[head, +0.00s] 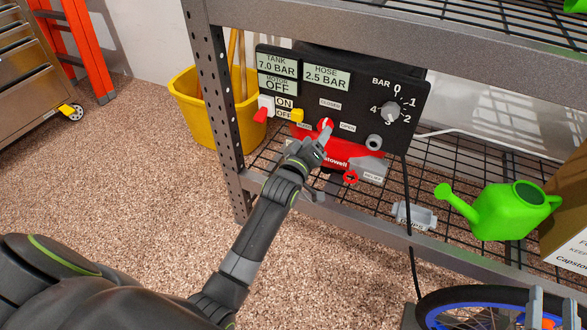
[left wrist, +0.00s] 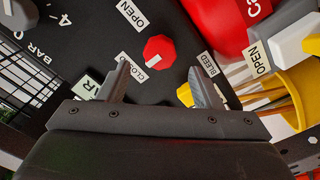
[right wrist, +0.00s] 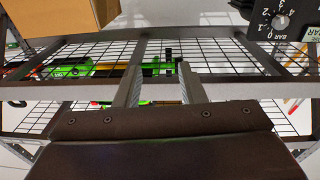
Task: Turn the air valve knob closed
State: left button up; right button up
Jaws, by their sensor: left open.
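The air valve knob is a red knob (head: 326,123) low on the black panel (head: 350,93), below the CLOSED label. In the left wrist view the same knob (left wrist: 159,48) is octagonal with a white line on its face, beside the CLOSED label (left wrist: 134,62); I cannot tell exactly where the line points. My left gripper (head: 319,139) is right in front of the knob. In the left wrist view my left gripper's fingers (left wrist: 158,76) are apart, with the knob beyond and between them; contact is not visible. My right gripper (head: 551,305) is apart and empty, far from the panel.
A red tank (head: 340,150) sits behind my left gripper. A green watering can (head: 507,209) and a cardboard box (head: 571,200) stand right. Shelf posts (head: 218,90) flank the left.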

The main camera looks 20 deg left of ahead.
pick_arm(q)
jog(key=s+p, duration=0.1)
jog(key=s, duration=1.1)
jog(key=shift+s+a, duration=0.2)
pick_arm(e)
jog(key=s+f+g+y, duration=0.1)
jog(key=s+f+g, duration=0.2)
jog(key=f+g, duration=0.3)
jog(key=shift+s+a+f+m, duration=0.15)
jog(key=shift+a+f+m, duration=0.2)
jog(key=shift+f, duration=1.45)
